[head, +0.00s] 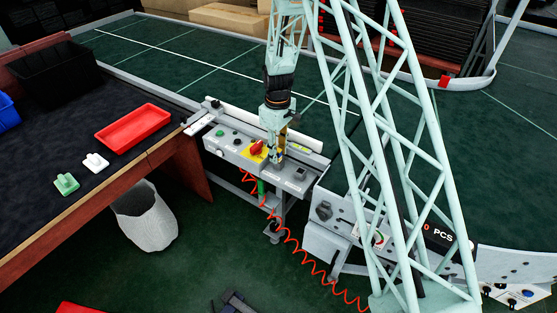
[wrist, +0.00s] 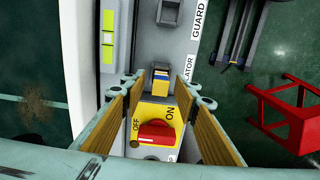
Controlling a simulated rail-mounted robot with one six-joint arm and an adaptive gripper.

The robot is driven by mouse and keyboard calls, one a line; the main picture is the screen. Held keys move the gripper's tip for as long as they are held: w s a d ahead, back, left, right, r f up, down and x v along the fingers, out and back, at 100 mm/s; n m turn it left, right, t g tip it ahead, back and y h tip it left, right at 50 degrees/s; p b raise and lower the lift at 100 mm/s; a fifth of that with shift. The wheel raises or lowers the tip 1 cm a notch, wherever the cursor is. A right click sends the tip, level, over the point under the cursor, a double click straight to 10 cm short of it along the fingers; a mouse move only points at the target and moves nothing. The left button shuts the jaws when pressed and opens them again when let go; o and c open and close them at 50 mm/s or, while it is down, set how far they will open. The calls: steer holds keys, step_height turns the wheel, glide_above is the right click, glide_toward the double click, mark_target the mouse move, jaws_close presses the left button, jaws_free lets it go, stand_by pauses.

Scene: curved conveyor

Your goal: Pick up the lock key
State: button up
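A small blue and yellow piece (wrist: 160,92) stands in a grey holder on the machine panel in the wrist view. It may be the lock key; I cannot tell its full shape from here. A red rotary switch (wrist: 156,134) sits on a yellow ON/OFF plate closer to the camera; it also shows in the head view (head: 257,147). My gripper (wrist: 159,86) is open, its two wood-coloured finger pads apart on either side of the blue and yellow piece and the switch. In the head view my gripper (head: 277,156) is low over the panel and hides the piece.
The panel belongs to a grey conveyor unit (head: 230,147) with buttons and a rail behind. A dark table at left holds a red tray (head: 133,127), a white piece (head: 95,161) and a green piece (head: 66,183). A red coiled cable (head: 298,245) hangs below.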

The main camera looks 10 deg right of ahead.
steer(key=shift+f, duration=0.45)
steer(key=shift+c, duration=0.5)
steer(key=c, duration=0.8)
